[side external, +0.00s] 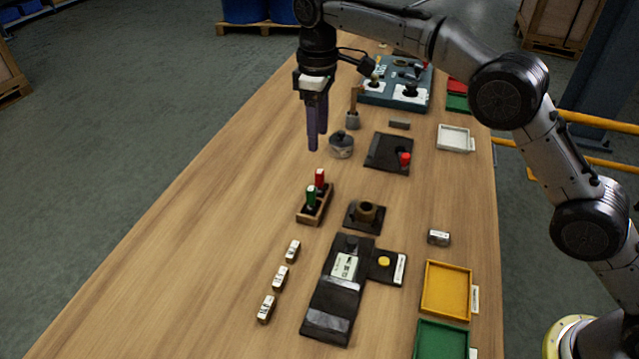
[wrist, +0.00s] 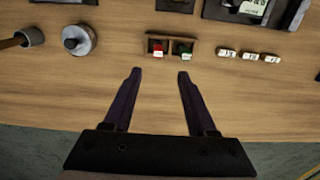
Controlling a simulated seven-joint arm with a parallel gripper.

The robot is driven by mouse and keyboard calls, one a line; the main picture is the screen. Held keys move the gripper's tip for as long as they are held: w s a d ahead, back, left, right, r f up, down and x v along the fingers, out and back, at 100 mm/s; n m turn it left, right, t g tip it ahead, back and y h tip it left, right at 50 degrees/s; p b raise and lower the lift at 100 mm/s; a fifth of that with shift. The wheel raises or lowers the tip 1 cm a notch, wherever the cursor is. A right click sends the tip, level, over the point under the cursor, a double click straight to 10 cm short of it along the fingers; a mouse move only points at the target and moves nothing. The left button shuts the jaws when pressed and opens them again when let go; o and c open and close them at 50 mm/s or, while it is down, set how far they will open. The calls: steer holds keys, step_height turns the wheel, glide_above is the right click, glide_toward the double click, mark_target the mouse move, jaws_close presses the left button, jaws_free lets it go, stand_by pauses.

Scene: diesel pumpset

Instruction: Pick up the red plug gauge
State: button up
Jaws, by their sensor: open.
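The red plug gauge (side external: 320,178) stands upright in a small wooden rack (side external: 305,218), beside a green plug gauge (side external: 311,196). In the wrist view the red gauge (wrist: 158,50) is in the rack's left slot and the green gauge (wrist: 185,51) is in the right slot. My gripper (side external: 316,142) is open and empty, its fingers pointing down above the table, behind the rack in the side view. In the wrist view its fingertips (wrist: 159,75) are spread apart, just below the rack in the picture, with nothing between them.
A round metal pot-like part (side external: 342,146) stands close to my fingers. Several small white-topped blocks (side external: 280,278) lie in front of the rack. A dark base with a bored ring (side external: 366,212) is right of it. The table's left side (side external: 200,250) is clear.

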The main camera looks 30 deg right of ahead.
mark_target(320, 172)
steer(key=f, duration=1.2)
steer(key=shift+d, duration=0.2)
jaws_close()
steer(key=shift+r, duration=0.1)
